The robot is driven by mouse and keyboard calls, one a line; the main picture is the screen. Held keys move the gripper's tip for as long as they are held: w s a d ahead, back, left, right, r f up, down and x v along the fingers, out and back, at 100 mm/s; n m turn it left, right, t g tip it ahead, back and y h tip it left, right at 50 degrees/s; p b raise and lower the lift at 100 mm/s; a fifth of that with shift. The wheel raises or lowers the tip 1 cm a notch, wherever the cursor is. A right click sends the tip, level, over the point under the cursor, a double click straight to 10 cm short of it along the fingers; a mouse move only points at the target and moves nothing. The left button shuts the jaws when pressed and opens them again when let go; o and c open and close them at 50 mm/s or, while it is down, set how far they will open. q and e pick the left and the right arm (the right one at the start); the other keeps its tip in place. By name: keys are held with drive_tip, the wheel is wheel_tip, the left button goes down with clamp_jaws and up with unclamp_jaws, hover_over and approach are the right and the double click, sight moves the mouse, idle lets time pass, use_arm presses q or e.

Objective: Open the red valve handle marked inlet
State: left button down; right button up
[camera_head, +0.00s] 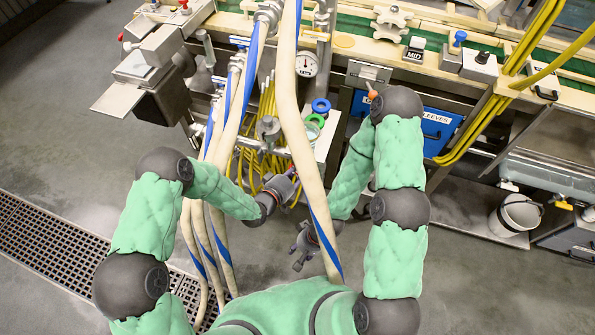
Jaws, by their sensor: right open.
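I cannot make out a handle marked inlet. A small orange-red piece (371,93) shows beside my right elbow, and a red-knobbed part (121,37) stands at the far left of the machine; no label is legible on either. My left gripper (290,181) is at the centre among the yellow hoses, by a small reddish part too small to identify; its fingers are unclear. My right gripper (299,250) is open, lower down near my body, partly behind a thick cream hose (296,110). It appears empty and apart from the machine.
Cream hoses with blue stripes hang across the middle. A pressure gauge (307,64), a green ring (315,121) and a blue ring (320,104) sit behind. A blue drawer (437,130) and a white bucket (516,214) are at right. Floor is clear at left beyond the drain grate (45,245).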

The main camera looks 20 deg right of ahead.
use_arm(q)
drive_tip(key=n+b, duration=0.1)
drive_tip(key=n+h+b, duration=0.1)
drive_tip(key=shift+w+a+f+n+h, duration=0.1)
drive_tip(key=shift+w+f+n+h, duration=0.05)
drive_tip(key=shift+n+h, duration=0.2)
drive_tip(key=n+h+b, duration=0.1)
drive_tip(key=n+h, duration=0.1)
drive_tip(key=n, duration=0.2)
drive_tip(key=shift+a+n+b, duration=0.1)
drive_tip(key=shift+n+b, duration=0.15)
drive_tip(key=shift+b, duration=0.15)
idle(0.3)
drive_tip(key=c, duration=1.1)
unclamp_jaws()
drive_tip(key=shift+c, duration=0.2)
drive_tip(key=shift+a, duration=0.1)
